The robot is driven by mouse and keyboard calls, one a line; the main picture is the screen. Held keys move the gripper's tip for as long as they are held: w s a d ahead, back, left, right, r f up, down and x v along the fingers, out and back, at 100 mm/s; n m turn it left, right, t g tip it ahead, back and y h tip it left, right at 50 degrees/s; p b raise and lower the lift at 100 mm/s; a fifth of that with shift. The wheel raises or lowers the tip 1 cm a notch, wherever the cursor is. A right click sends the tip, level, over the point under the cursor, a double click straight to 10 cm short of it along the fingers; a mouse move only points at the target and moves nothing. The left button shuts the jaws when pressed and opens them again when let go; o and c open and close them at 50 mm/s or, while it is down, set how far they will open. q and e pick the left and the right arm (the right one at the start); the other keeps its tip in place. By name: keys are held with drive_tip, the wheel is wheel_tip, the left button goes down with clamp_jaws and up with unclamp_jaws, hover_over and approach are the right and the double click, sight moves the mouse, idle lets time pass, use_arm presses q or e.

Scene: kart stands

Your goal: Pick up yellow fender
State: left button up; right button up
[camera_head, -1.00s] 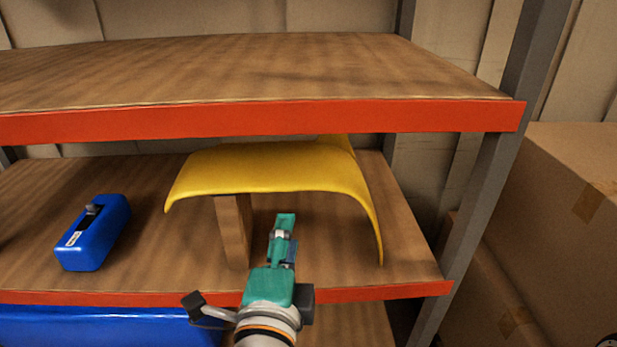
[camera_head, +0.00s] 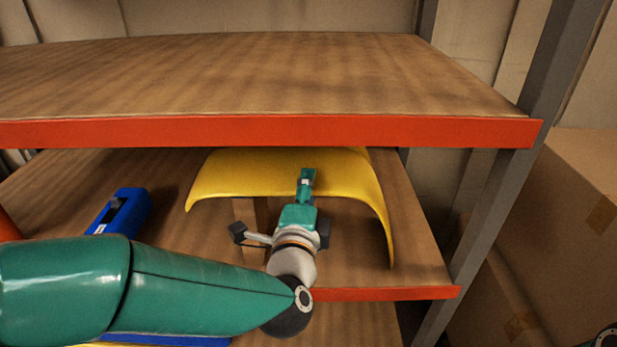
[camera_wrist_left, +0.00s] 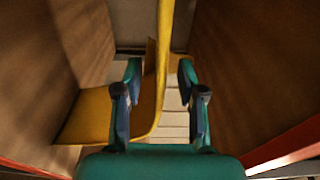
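The yellow fender (camera_head: 260,172) is a curved sheet, arched over a wooden support on the lower shelf under the upper board. My left gripper (camera_head: 306,175) points inward at the fender's front edge in the head view, overlapping its top panel. In the left wrist view, my left gripper (camera_wrist_left: 160,78) is open, one finger on each side of the thin fender panel (camera_wrist_left: 164,45). Gaps show between the panel and both fingers. The fender's far end is partly hidden by the upper shelf. My right gripper is not in view.
The upper shelf (camera_head: 260,131) with its red front edge lies close above the fender. A blue tool-like object (camera_head: 124,208) sits to the left. A grey post (camera_head: 497,200) and cardboard boxes (camera_head: 585,185) stand at the right. The upper board is bare.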

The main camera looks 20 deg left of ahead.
use_arm(q)
drive_tip(key=w, duration=0.4)
drive_tip(key=shift+w+a+r+p, duration=0.2)
drive_tip(key=shift+w+a+p, duration=0.1)
drive_tip(key=shift+w+a, duration=0.1)
clamp_jaws()
